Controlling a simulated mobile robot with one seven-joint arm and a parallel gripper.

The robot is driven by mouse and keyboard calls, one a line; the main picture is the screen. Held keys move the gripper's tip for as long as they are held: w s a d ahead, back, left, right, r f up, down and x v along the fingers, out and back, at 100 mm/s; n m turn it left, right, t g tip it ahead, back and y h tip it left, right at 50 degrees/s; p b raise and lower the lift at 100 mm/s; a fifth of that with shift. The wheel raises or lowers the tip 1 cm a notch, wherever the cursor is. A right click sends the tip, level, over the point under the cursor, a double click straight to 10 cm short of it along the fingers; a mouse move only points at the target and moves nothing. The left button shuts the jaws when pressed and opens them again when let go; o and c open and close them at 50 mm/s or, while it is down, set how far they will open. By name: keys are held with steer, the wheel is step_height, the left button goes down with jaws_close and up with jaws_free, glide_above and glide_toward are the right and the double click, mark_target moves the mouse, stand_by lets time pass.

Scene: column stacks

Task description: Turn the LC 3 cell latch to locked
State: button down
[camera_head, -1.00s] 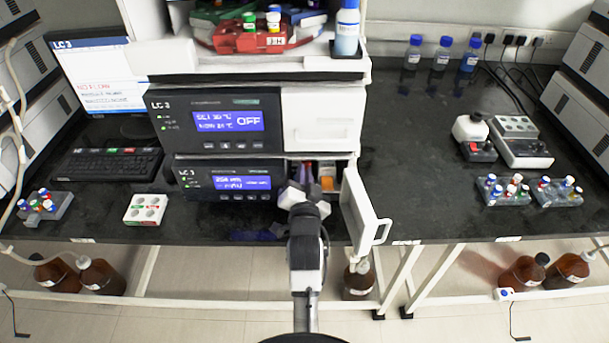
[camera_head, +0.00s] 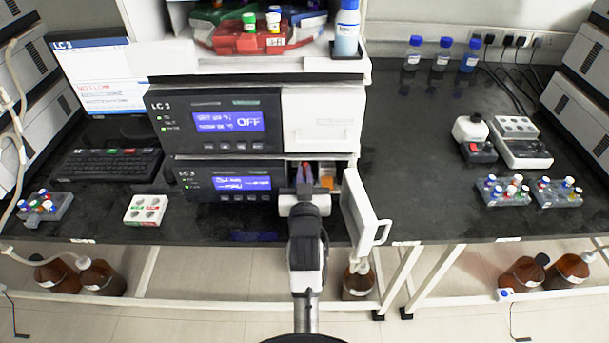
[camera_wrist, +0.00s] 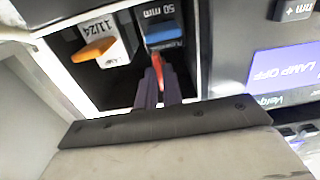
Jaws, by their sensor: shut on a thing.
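The LC 3 detector is the lower black unit (camera_head: 222,180), with its small front compartment open. The cell (camera_wrist: 163,28), marked 50 mm with a blue part, sits inside the compartment. Its red latch (camera_wrist: 158,64) points roughly up and down in the wrist view. My gripper (camera_wrist: 159,88) is shut on the red latch, with one dark purple finger on each side. In the head view my gripper (camera_head: 305,178) reaches into the compartment. The fingers partly hide the latch, and I cannot read whether it is locked.
A white block with an orange lever (camera_wrist: 95,50) sits beside the cell, close to my fingers. The white compartment door (camera_head: 366,212) stands open to the right of my arm. Another LC 3 unit (camera_head: 215,122) is stacked above.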

steer(key=shift+r, duration=0.15)
steer(key=c, duration=1.6)
jaws_free()
steer(key=shift+w, duration=0.1)
steer(key=shift+o, duration=0.3)
steer(key=shift+f, duration=0.2)
